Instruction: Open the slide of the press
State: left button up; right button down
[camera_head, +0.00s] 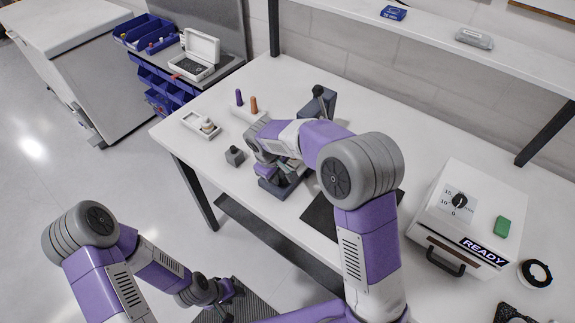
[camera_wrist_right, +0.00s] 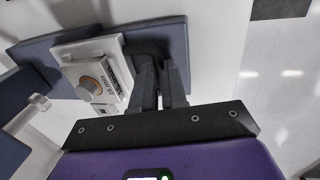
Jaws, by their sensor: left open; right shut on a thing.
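The press (camera_head: 283,187) is a dark blue-grey fixture near the table's front edge, largely covered by my right arm in the head view. A black-knobbed lever (camera_head: 319,92) stands behind it. My right gripper (camera_wrist_right: 160,92) is shut on a dark part at the press, apparently the slide's grip; the contact is partly hidden. How far the slide stands out cannot be told. My left gripper (camera_head: 228,292) is open and empty, low in front of the table.
A small dark block with a knob (camera_head: 235,156), a white tray (camera_head: 201,126) and purple and orange pegs (camera_head: 253,104) stand left of the press. A white READY box (camera_head: 465,215) is at right. A dark mat (camera_head: 322,218) lies beside the press. A shelf (camera_head: 440,40) overhangs the back.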

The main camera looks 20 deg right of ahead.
jog(key=s+a, duration=0.2)
jog(key=shift+a, duration=0.35)
jog(key=c, duration=1.2)
grip_release()
jog(key=shift+o, duration=0.2)
jog(key=shift+d, duration=0.1)
notch_tip(320, 180, up, 8)
jog(key=a+p, duration=0.1)
jog(key=shift+s+f, duration=0.25)
jog(key=shift+s, duration=0.15)
jog(key=shift+a, duration=0.1)
